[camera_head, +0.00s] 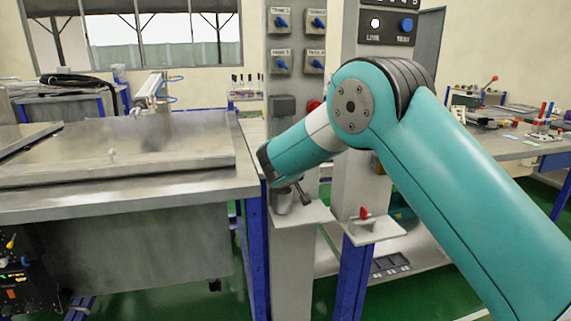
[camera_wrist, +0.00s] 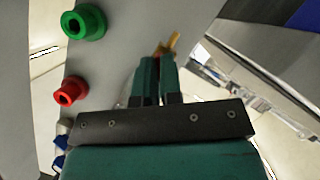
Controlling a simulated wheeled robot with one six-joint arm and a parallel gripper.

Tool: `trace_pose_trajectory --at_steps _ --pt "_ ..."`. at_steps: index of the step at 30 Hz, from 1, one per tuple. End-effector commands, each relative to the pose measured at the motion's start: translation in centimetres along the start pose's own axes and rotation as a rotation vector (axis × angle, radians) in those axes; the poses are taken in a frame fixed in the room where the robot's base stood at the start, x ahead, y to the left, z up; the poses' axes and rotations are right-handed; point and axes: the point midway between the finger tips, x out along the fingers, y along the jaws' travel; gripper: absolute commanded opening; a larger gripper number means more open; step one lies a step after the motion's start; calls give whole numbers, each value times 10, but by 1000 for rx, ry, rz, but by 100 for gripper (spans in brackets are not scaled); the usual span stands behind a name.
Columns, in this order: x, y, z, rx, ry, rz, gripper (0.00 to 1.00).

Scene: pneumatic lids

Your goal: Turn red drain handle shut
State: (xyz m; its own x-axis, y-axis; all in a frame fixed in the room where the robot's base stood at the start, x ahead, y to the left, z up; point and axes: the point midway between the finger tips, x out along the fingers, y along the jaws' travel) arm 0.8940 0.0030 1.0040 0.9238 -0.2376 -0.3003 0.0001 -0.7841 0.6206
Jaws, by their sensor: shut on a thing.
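A small red handle (camera_head: 363,213) stands on a pale bracket (camera_head: 375,230) on the right-hand post in the head view. In the head view my teal arm reaches left across the posts, and its end hides my fingers. A grey cylinder with a short dark lever (camera_head: 304,196) shows just below the arm's end, on the left post's bracket. In the wrist view my gripper (camera_wrist: 158,62) has its fingers close together. A small yellow-orange piece (camera_wrist: 171,42) shows at the fingertips, and they are shut on it. Its lower part is hidden between the fingers.
A green button (camera_wrist: 85,22) and a red button (camera_wrist: 71,91) stick out from the post beside my fingers. A steel tank (camera_head: 120,160) with a lid stands left. Blue-knobbed switches (camera_head: 282,22) sit higher on the post. A cluttered bench (camera_head: 510,140) stands right.

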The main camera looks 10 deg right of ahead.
Motion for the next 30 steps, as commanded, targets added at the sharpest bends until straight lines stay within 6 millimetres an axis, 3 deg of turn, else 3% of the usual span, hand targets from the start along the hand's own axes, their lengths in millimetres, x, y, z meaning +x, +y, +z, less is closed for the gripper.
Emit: trace_pose_trajectory --at_steps 2,6,17,23,30 --pt "0 0 1 0 -1 -1 0" --pt "0 0 1 0 -1 -1 32" --pt "-5 -1 0 0 0 -1 32" --pt "-38 -1 0 1 4 -2 32" --pt "-101 -2 0 0 3 -3 32"
